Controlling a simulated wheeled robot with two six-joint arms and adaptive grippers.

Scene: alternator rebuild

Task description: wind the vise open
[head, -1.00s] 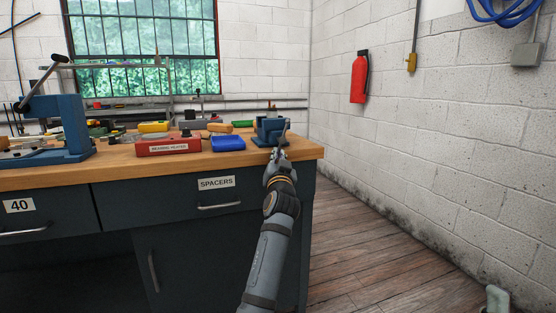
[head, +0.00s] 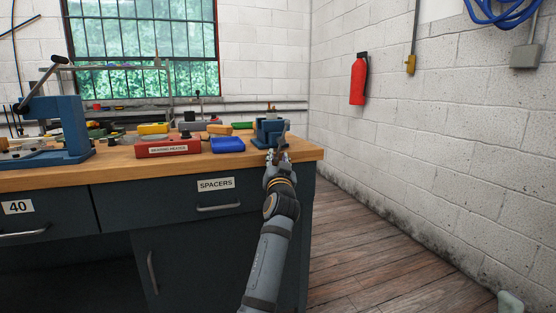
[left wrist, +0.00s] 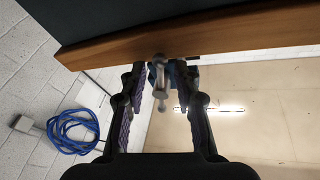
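The small blue vise (head: 270,129) stands on the right end of the wooden bench top, near the front edge. My left gripper (head: 278,156) is just in front of it, at the bench edge. In the left wrist view the vise's grey handle bar (left wrist: 159,78), with a knob at its end, lies between the two fingers of my left gripper (left wrist: 160,72). The fingers are spread, with a visible gap on each side of the bar. Most of the vise is hidden there behind fingers and bar. My right gripper is not seen.
A blue box (head: 228,145) and a red bearing heater (head: 168,146) lie left of the vise on the bench (head: 110,168). A blue lever press (head: 66,128) stands farther left. A fire extinguisher (head: 358,80) hangs on the wall.

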